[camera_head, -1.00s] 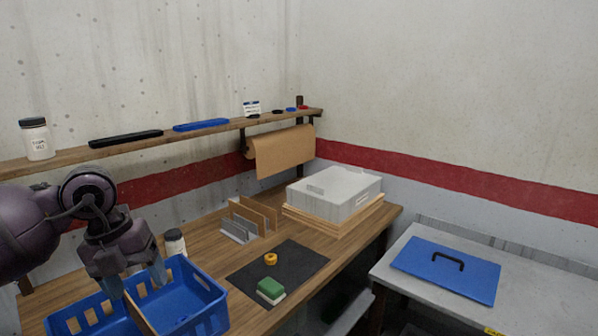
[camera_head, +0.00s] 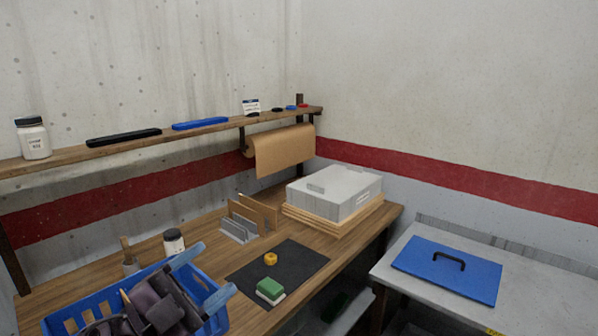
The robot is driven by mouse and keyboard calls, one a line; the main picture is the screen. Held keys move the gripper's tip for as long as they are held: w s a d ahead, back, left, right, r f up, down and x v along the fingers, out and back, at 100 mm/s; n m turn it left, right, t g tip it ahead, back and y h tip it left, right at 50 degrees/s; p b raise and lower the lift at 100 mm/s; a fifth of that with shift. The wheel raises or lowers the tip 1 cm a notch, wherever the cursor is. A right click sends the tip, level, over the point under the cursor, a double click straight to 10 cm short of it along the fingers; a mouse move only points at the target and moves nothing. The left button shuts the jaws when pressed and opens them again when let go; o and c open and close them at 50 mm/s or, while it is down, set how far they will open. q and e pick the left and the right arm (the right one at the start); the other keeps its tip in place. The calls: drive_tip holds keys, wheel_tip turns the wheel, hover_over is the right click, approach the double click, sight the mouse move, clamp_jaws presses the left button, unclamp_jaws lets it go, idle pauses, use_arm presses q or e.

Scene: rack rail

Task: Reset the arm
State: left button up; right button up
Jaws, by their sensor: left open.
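My left gripper (camera_head: 203,279) is low at the left, above and in front of the blue crate (camera_head: 62,318). Its two blue-grey fingers are spread apart and point up and to the right, with nothing between them. My purple wrist covers much of the crate's inside, so its contents are mostly hidden. My right gripper is not in view.
The wooden bench holds a white jar (camera_head: 174,243), a brush (camera_head: 128,252), a file rack (camera_head: 243,226), a black mat (camera_head: 250,272) with a yellow ring (camera_head: 270,259) and green sponge (camera_head: 271,287), and a grey bin (camera_head: 335,192). A shelf (camera_head: 70,155) runs above.

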use_arm(q)
drive_tip(key=s+a+f+n+t+y, duration=0.3)
drive_tip(key=a+f+n+y, duration=1.15)
drive_tip(key=n+y, duration=0.55)
drive_tip(key=s+f+n+g, duration=0.3)
drive_tip(key=s+f+g, duration=1)
drive_tip(key=s, duration=0.6)
drive_tip(key=w+f+t+b, duration=0.3)
drive_tip(key=f+t+b, duration=0.1)
drive_tip(key=f, duration=0.6)
drive_tip(key=w+f+m+t+h+b, duration=0.1)
drive_tip(key=w+f+t+b, duration=0.3)
drive_tip(key=f, duration=0.6)
drive_tip(key=shift+d+f+b, duration=0.15)
drive_tip(key=shift+d+b, duration=0.1)
drive_tip(key=shift+b, duration=0.1)
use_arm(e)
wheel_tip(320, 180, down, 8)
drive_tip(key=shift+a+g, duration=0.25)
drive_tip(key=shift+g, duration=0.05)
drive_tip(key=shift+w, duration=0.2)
